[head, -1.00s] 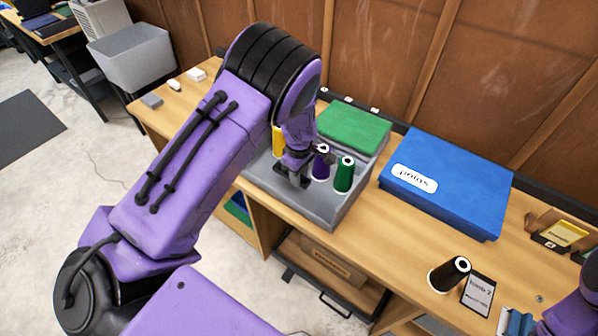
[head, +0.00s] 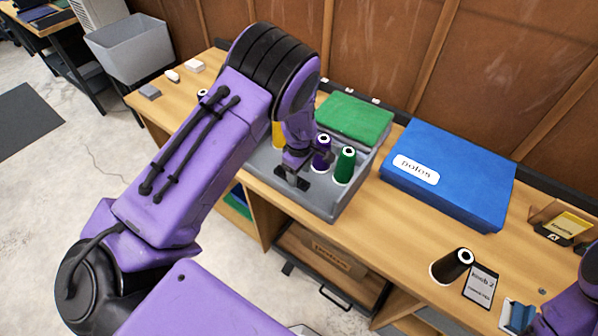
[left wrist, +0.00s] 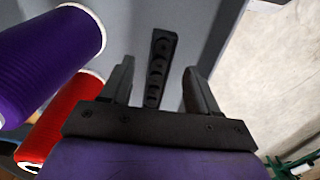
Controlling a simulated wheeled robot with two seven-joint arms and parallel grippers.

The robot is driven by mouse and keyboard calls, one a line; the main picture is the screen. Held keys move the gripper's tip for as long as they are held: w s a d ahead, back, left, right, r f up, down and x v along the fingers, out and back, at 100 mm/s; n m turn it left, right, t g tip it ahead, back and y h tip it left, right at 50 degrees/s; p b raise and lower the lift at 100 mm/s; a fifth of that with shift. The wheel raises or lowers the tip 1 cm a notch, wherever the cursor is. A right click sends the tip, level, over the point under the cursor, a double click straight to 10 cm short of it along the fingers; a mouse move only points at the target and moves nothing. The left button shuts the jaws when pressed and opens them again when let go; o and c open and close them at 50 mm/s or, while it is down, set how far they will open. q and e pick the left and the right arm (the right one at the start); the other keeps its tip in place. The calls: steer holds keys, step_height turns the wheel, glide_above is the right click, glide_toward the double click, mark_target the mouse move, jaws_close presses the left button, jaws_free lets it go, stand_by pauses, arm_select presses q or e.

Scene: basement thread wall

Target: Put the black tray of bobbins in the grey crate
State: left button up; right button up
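The grey crate (head: 318,205) stands on the wooden bench in the head view, with thread cones and a green block in it. My left gripper (head: 292,172) is over its front part. In the left wrist view, the slim black tray of bobbins (left wrist: 160,65) shows between the two open fingers of the left gripper (left wrist: 162,82). Gaps show on both sides of the tray, against a grey surface. In the head view a short dark piece shows just below the gripper; its detail is too small to tell. My right gripper is out of view; only part of its arm shows at the right edge.
A purple cone (left wrist: 45,60) and a red cone (left wrist: 60,120) lie close left of the gripper. A green cone (head: 344,166) stands in the crate. A blue box (head: 450,175) and a black cone (head: 452,267) are to the right. Another grey bin (head: 128,48) stands back left.

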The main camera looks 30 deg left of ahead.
arm_select(q)
steer(key=shift+r, duration=0.1)
step_height(320, 180, up, 10)
steer(key=b, duration=0.1)
steer(key=shift+r+b, duration=0.2)
steer(key=shift+b, duration=0.1)
